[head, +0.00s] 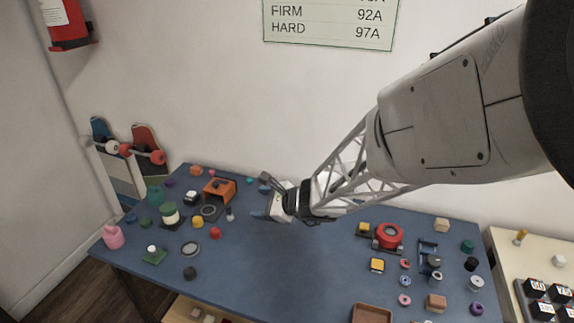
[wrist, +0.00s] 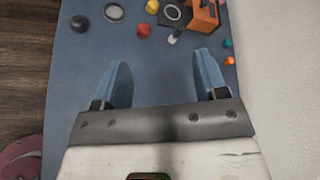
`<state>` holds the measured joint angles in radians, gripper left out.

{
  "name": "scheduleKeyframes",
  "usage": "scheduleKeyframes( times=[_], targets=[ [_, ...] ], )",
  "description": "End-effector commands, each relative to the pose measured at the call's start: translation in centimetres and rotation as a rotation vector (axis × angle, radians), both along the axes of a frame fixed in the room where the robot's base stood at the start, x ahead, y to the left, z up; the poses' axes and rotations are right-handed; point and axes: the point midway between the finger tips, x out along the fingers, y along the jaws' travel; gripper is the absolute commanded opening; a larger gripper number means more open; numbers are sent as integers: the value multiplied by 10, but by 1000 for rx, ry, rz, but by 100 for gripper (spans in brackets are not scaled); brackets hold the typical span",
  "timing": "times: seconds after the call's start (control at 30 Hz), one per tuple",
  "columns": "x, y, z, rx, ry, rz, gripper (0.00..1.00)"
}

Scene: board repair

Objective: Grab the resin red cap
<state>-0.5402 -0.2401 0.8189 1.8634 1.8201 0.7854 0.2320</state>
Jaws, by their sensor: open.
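A small red rounded piece (head: 215,232) lies on the left half of the blue table; it also shows in the wrist view (wrist: 144,29), ahead of my fingers. It may be the resin red cap, but I cannot tell for sure. A larger red round part (head: 389,235) sits on a holder at the right. My gripper (head: 262,198) is open and empty above the table's back middle, pointing left. In the wrist view the gap between its blue fingers (wrist: 163,62) shows only bare table. The red piece is beyond the fingertips, apart from them.
An orange machine (head: 218,190) and a grey cylinder (head: 229,213) stand near the red piece. A yellow-orange piece (head: 198,221), a ring (head: 190,248) and a black piece (head: 190,273) lie around it. The table's middle front is clear. The wall is close behind.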

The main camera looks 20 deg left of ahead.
Motion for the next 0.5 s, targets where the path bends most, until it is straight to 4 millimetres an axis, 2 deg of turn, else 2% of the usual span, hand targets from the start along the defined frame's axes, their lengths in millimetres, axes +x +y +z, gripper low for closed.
scheduleKeyframes(
  times=[0.03,0.2,0.4,0.5],
  targets=[
    [1,15,-15,18,39,-28,66],
    [6,58,-63,85,178,-153,66],
    [4,99,-122,142,330,-299,66],
    [2,112,-147,161,386,-358,66]
  ],
)
